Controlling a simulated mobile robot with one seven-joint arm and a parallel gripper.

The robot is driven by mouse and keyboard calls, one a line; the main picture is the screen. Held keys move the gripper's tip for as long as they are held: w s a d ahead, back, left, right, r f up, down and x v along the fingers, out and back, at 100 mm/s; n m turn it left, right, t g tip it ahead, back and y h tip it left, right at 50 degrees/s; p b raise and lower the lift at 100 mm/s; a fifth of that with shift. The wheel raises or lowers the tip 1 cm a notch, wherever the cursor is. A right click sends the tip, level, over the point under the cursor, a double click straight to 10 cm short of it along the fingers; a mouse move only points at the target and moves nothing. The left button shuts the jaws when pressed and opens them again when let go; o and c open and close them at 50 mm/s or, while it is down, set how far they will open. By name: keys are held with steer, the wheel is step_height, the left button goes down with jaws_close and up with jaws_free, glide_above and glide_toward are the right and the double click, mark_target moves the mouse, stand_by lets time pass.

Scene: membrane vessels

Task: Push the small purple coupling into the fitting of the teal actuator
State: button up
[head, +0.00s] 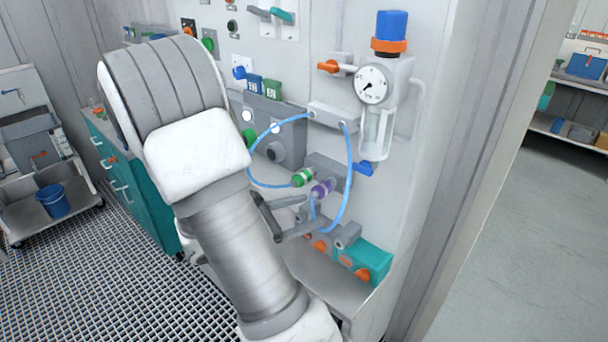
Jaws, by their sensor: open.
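The small purple coupling (322,188) is at the front of a grey block (340,174) on the wall panel. I cannot tell how it is seated there. A blue hose (350,170) loops down on its right and back up toward it. The teal actuator (372,256), a teal box with orange parts, is lower right on the grey ledge. A grey round part (347,236) is beside it; I cannot tell if that is its fitting. My gripper (306,215) is open and empty, its two dark fingers pointing right, just below the purple coupling and close to the hose.
A green coupling (302,178) with its own blue hose sits left of the purple one. A gauge (373,84) and clear filter bowl (377,133) project above right. Orange parts (320,244) are on the ledge below my gripper. Open floor (520,240) is at right.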

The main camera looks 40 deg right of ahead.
mark_target(312, 197)
steer(key=shift+w+d+f+n+t+h+p, duration=0.2)
steer(key=shift+w+f+n+t+h, duration=0.3)
steer(key=shift+w+n, duration=0.4)
steer(key=shift+w+d+f+n+t+h+p, duration=0.1)
steer(key=shift+w+d+f+n+t+h, duration=0.15)
steer(key=shift+w+f+n+t, duration=0.5)
steer(key=shift+w+d+f+n+t+h+p, duration=0.15)
steer(key=shift+w+f+n+t+h, duration=0.25)
steer(key=shift+w+n+t, duration=0.6)
steer(key=shift+s+n+g, duration=0.25)
steer(key=shift+w+d+b, duration=0.2)
steer(key=shift+d, duration=2.05)
steer(key=shift+w+d+b, duration=0.15)
steer(key=shift+w+d, duration=0.05)
steer(key=shift+d, duration=2.05)
steer(key=shift+c, duration=0.2)
jaws_close()
steer(key=shift+a, duration=0.1)
